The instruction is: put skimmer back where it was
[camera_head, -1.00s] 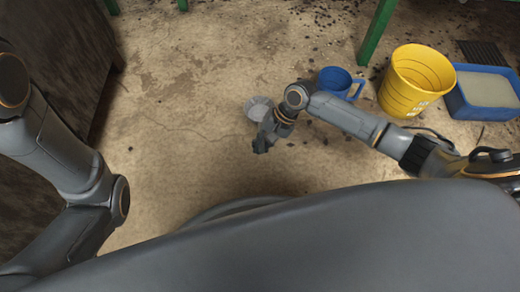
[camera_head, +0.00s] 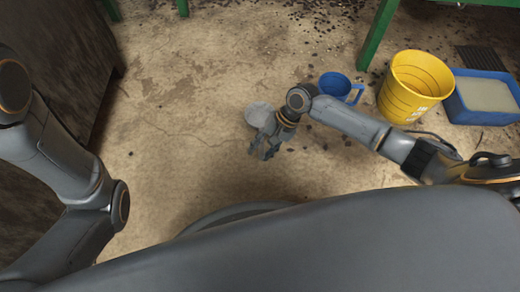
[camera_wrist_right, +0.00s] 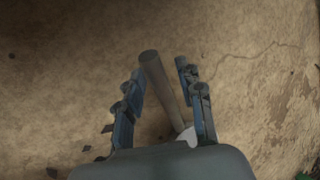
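The skimmer shows in the head view as a pale grey disc (camera_head: 258,114) just up and left of my right gripper (camera_head: 262,153). In the right wrist view its grey rod-like handle (camera_wrist_right: 160,85) runs between the fingers, and a bit of the pale disc shows at the handle's lower end. My right gripper (camera_wrist_right: 160,69) is open, with its fingers spread on both sides of the handle and gaps to it. I cannot tell whether the skimmer rests on the floor. My left arm shows at the left, but its gripper is out of view.
A blue mug (camera_head: 335,86), a yellow bucket (camera_head: 415,85) and a blue basin (camera_head: 460,111) with pale content stand on the right. Green legs (camera_head: 378,35) rise at the back. A dark block (camera_head: 65,55) is on the left. The middle floor is clear.

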